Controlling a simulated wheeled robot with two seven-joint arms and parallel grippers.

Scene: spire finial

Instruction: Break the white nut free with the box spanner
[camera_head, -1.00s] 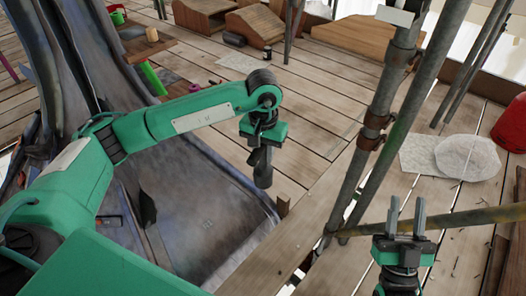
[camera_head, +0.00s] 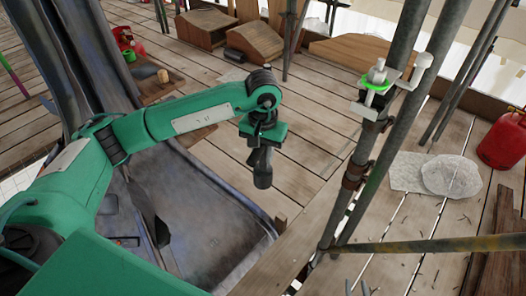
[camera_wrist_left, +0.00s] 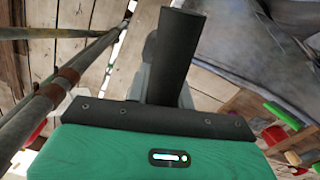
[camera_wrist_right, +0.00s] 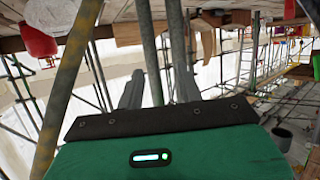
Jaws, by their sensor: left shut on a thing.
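My left gripper (camera_head: 261,148) is shut on a dark tube-like tool, which looks like the box spanner (camera_head: 262,176). The tool hangs down with its wider end lowest, above the grey sheet area. In the left wrist view a dark bar (camera_wrist_left: 175,50) stands out from the gripper. The tool is well apart from that fitting. My right gripper (camera_wrist_right: 157,90) is open and empty; only its tips show at the head view's bottom edge.
Upright scaffold poles (camera_head: 390,120) and a horizontal pole (camera_head: 440,245) stand at the right. A red gas bottle (camera_head: 503,140) and a pale round slab (camera_head: 452,175) are on the plank floor. Wooden blocks (camera_head: 255,42) lie at the back. Planks between are mostly clear.

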